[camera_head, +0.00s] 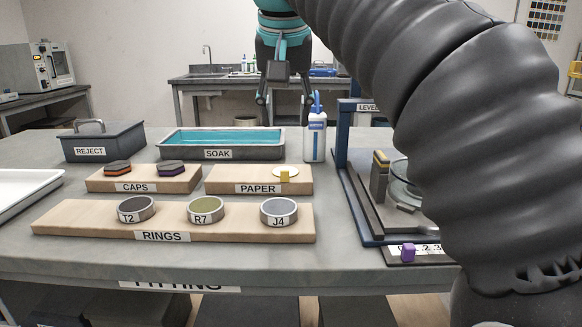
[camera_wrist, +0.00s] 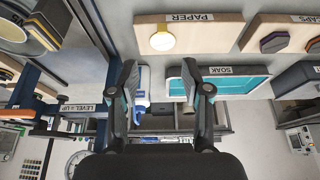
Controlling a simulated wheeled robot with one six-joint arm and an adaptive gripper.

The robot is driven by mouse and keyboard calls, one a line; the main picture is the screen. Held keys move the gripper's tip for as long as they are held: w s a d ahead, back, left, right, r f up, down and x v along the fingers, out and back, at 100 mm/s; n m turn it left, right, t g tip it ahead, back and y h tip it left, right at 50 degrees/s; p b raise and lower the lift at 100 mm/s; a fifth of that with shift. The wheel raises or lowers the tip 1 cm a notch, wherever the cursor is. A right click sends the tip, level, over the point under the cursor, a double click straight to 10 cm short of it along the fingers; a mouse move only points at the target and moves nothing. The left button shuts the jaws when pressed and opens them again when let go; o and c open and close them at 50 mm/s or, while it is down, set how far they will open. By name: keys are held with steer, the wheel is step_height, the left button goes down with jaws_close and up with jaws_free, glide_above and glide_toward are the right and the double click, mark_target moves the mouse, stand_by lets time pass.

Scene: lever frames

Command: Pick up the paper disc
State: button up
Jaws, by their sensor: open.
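The paper disc (camera_head: 286,172) is a pale round disc with a small yellow tab. It lies on the wooden block labelled PAPER (camera_head: 232,181), near its right end. In the wrist view the disc (camera_wrist: 161,38) shows on the PAPER block at upper centre. My gripper (camera_head: 273,101) hangs in the head view behind and above the table's far side, well away from the disc. In the wrist view its two fingers (camera_wrist: 167,82) are spread apart with nothing between them.
Near the disc stand the RINGS block (camera_head: 100,222) with T2, R7 and J4, the CAPS block (camera_head: 165,186), the SOAK tray (camera_head: 265,151) and the REJECT box (camera_head: 120,140). A white bottle (camera_head: 315,138) stands behind the PAPER block, left of a blue lever frame (camera_head: 341,150).

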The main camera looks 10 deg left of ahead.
steer(key=b, duration=0.2)
glide_above(285, 171)
steer(key=s, duration=0.3)
step_height(285, 171, down, 7)
steer(key=shift+w+d+b+x, duration=0.15)
steer(key=shift+w+b+x, duration=0.05)
steer(key=shift+x, duration=1.3)
steer(key=shift+w+d+b+x, duration=0.1)
steer(key=shift+w+b+x, duration=0.1)
steer(key=shift+x, duration=1.35)
steer(key=shift+r, duration=0.2)
steer(key=c, duration=0.9)
